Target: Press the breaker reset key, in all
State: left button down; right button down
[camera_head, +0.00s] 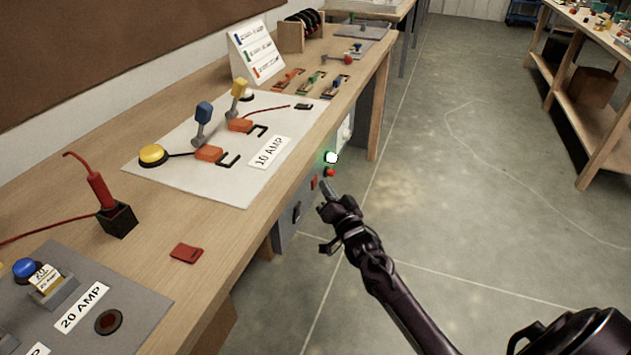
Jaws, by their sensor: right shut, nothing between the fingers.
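A grey box (284,228) is fixed under the front edge of the bench. On its front is a lit green lamp (331,157) with a small red button-like part (330,172) just below it. Another small red part (314,182) is to the left. I cannot tell for sure which of these is the breaker reset key. My right gripper (325,191) is shut and empty, its tips close to the box front, just below the red parts. I cannot tell whether it touches anything. My left gripper is not in view.
The wooden bench (232,240) runs along the left. On it are a white 10 AMP board (231,185) with levers and a yellow button (152,155), a grey 20 AMP board (140,300) and a red probe (101,190) in a black holder.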

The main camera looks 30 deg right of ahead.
jog(key=shift+s+d, duration=0.2)
jog(key=shift+s, duration=0.05)
jog(key=s+d+p, duration=0.2)
jog(key=s+d, duration=0.1)
jog(key=shift+s+d, duration=0.15)
jog(key=shift+s, duration=0.25)
dwell(0.9)
